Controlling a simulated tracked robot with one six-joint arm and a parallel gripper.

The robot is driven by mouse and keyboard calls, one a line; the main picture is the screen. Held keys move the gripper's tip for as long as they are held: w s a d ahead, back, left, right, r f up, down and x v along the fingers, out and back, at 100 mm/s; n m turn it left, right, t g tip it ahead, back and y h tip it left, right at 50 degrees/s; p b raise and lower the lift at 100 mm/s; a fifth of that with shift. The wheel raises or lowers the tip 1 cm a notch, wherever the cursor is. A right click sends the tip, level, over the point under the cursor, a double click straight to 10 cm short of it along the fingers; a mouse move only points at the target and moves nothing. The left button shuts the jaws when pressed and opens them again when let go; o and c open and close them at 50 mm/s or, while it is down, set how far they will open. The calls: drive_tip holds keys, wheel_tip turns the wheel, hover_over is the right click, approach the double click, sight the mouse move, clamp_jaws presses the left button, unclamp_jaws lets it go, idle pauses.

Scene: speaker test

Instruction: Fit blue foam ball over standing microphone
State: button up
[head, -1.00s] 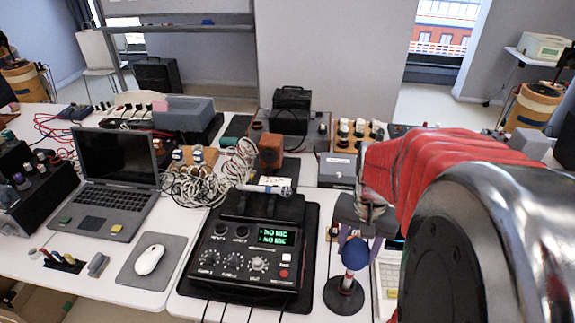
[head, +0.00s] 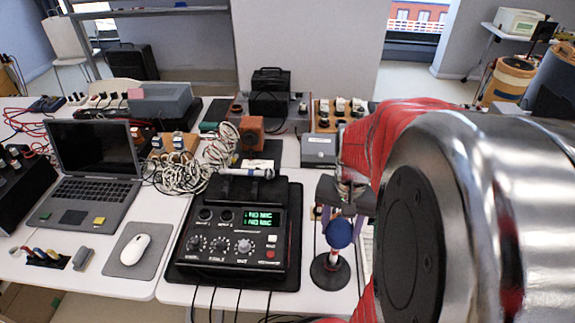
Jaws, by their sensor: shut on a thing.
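The blue foam ball (head: 338,233) is round and sits between the purple fingers of my gripper (head: 340,217), which is shut on it from above. Directly below the ball stands a microphone stand (head: 330,272) with a round black base and a short shaft with a reddish part. The ball hides the top of the standing microphone, so I cannot tell whether it is around the microphone or just above it. My red-sleeved arm comes in from the right and hides the area behind it.
A black mixer (head: 235,240) with a green display stands left of the stand. Another microphone (head: 246,172) lies across its back. Further left are a mouse (head: 134,249) on a grey pad and a laptop (head: 92,150). Cables (head: 215,160) lie behind. White table shows between mixer and stand.

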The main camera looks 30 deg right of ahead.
sight(342, 223)
drive_tip(key=shift+f, duration=0.45)
idle(0.5)
drive_tip(key=o, duration=1.1)
wheel_tip(342, 223, up, 14)
drive_tip(key=shift+f, duration=0.15)
idle(0.4)
